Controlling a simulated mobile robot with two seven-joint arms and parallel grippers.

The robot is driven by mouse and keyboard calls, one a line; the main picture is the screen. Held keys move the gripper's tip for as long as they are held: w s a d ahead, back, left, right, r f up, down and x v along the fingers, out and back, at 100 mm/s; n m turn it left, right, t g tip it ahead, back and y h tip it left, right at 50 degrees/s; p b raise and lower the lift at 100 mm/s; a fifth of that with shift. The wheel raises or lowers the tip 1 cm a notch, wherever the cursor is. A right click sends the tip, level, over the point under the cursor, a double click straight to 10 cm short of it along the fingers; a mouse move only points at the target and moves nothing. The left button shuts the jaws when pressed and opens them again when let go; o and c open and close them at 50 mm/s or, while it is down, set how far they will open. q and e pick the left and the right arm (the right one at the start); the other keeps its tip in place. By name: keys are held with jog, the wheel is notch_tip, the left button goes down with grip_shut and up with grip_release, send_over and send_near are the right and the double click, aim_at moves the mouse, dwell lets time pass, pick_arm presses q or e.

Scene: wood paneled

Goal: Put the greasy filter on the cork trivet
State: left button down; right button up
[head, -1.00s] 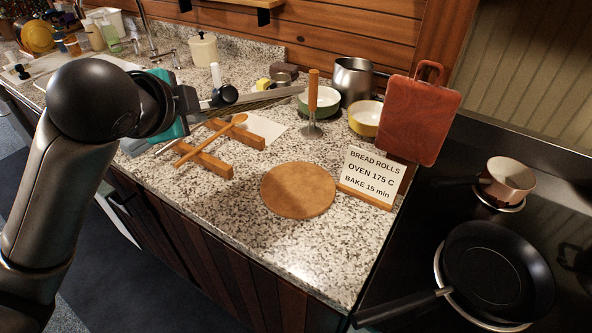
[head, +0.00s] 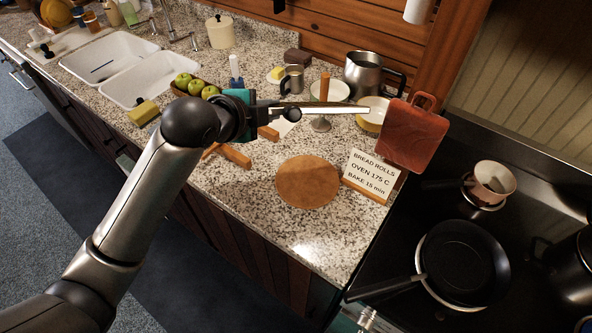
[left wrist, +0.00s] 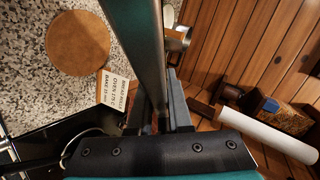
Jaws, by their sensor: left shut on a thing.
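The greasy filter (head: 318,108) shows in the head view as a thin, pale metal panel seen nearly edge-on. My left gripper (head: 256,109) is shut on its left end and holds it level above the counter. In the left wrist view the filter (left wrist: 147,55) is a long grey metal strip running up from between the fingers (left wrist: 163,118). The round brown cork trivet (head: 308,183) lies flat and bare on the counter, below the filter and nearer the front edge. It also shows at upper left in the left wrist view (left wrist: 78,43). My right gripper is not in view.
A recipe card (head: 372,172) on a wooden stand is right of the trivet, with a red cutting board (head: 412,135) behind. A black pan (head: 460,262) sits on the stove. A wooden rack (head: 236,156), bowls and a steel pitcher (head: 368,75) stand around. Counter before the trivet is clear.

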pick_arm(q)
notch_tip(320, 180, down, 19)
jog(key=b, duration=0.1)
jog(key=shift+b, duration=0.35)
jog(key=shift+f+b, duration=0.3)
jog(key=shift+f, duration=0.05)
jog(key=c, duration=0.8)
grip_release()
jog(key=shift+c, duration=0.2)
jog(key=shift+r, duration=0.2)
